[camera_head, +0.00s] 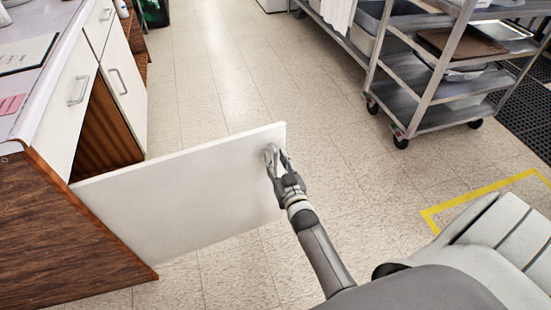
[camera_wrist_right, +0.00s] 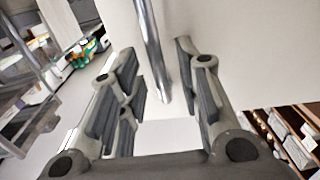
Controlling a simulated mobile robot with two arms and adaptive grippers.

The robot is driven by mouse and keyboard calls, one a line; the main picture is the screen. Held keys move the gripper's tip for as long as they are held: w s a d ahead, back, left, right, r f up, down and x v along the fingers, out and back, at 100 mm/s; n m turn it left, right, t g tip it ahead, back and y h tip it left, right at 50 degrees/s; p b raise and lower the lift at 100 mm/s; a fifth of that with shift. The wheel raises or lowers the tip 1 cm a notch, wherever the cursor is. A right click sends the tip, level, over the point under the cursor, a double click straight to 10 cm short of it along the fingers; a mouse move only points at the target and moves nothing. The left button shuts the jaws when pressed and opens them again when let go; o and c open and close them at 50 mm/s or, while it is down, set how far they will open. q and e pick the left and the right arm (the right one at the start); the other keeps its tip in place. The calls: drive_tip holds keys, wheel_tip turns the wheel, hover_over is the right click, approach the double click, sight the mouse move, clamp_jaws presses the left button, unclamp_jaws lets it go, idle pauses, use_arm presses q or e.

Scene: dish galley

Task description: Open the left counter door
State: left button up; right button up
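The left counter door (camera_head: 185,195) is a white panel. It stands swung wide open, out from the wooden counter (camera_head: 60,230) across the floor, and the brown interior (camera_head: 105,130) shows behind it. My right gripper (camera_head: 272,160) is at the door's free end, by its metal handle. In the right wrist view, the bar handle (camera_wrist_right: 152,50) runs between the two fingers of my right gripper (camera_wrist_right: 160,88). The fingers are apart, with gaps visible beside the bar. My left gripper is not in view.
A second white door (camera_head: 122,80) with a bar handle is closed farther along the counter. A metal rack cart (camera_head: 430,100) with trays stands at upper right. Yellow tape (camera_head: 480,192) marks the floor at right. The floor between counter and cart is clear.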

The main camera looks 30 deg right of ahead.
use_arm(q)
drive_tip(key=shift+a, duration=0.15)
use_arm(e)
drive_tip(key=v, duration=1)
drive_tip(key=shift+s, duration=0.4)
drive_tip(key=s+a+f+n+g+y, duration=0.1)
drive_tip(key=s+a+f+g+y, duration=0.2)
drive_tip(key=f, duration=0.6)
drive_tip(key=s+a+f+n+g, duration=0.2)
drive_tip(key=s+a+f+g, duration=0.25)
drive_tip(key=f, duration=0.55)
drive_tip(key=s+a+f+n+g+y, duration=0.1)
drive_tip(key=s+f+g, duration=0.3)
drive_tip(key=s, duration=0.4)
drive_tip(key=s+a+f+n+g, duration=0.1)
drive_tip(key=s+f+g, duration=0.35)
drive_tip(key=s, duration=0.25)
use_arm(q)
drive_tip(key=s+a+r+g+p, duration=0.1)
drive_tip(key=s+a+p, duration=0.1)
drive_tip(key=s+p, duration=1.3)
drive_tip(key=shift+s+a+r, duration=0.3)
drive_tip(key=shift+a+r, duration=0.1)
use_arm(e)
drive_tip(key=s+d+r, duration=0.1)
drive_tip(key=s+d, duration=0.2)
drive_tip(key=s, duration=1.2)
drive_tip(key=shift+r+g, duration=0.3)
